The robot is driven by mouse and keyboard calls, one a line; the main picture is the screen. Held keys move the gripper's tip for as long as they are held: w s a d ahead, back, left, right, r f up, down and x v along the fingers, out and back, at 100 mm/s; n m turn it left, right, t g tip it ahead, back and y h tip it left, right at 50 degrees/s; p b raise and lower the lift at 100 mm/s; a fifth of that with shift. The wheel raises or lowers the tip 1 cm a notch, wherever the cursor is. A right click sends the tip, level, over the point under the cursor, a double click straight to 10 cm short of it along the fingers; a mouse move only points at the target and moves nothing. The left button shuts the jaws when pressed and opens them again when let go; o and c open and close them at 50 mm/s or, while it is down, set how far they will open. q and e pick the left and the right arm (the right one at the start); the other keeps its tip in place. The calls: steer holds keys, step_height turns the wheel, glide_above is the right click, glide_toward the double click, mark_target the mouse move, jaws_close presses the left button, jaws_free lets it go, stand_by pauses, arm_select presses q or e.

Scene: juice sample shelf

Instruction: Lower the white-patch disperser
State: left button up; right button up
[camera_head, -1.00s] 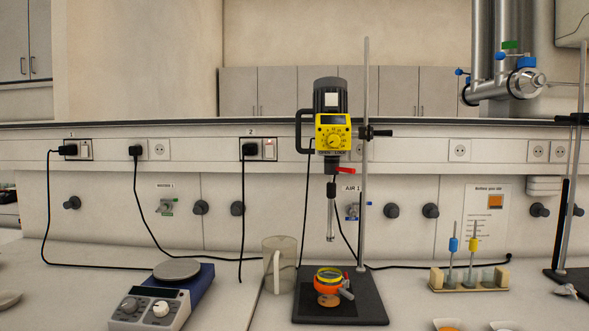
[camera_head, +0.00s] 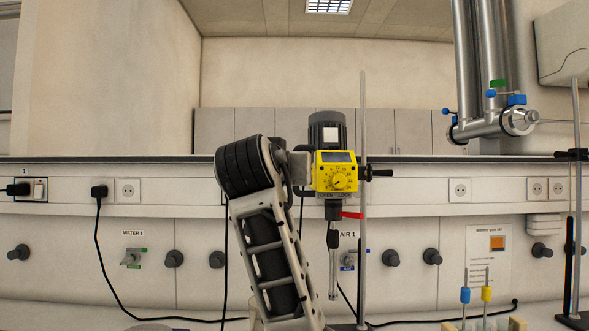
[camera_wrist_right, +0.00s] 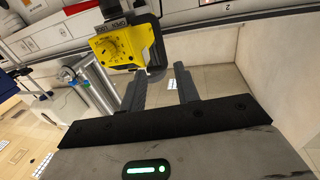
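The disperser (camera_head: 336,175) has a yellow control box, a dark motor with a pale patch, a red lever and a thin metal shaft. It is on an upright stand rod (camera_head: 363,110). It appears upside down in the right wrist view (camera_wrist_right: 122,46). My right arm rises in front of the bench and bends toward the disperser's left side, partly hiding its black handle. My left gripper is not in view.
Another stand (camera_head: 574,215) is at the right edge. A black cable (camera_head: 130,290) hangs from a wall socket. The stand's base is mostly out of view.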

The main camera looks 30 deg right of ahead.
mark_target(296, 192)
steer(key=p+x, duration=0.3)
steer(key=x, duration=0.9)
steer(key=shift+w+d+p, duration=0.2)
steer(key=shift+w+p, duration=0.05)
steer(key=shift+p, duration=0.15)
jaws_close()
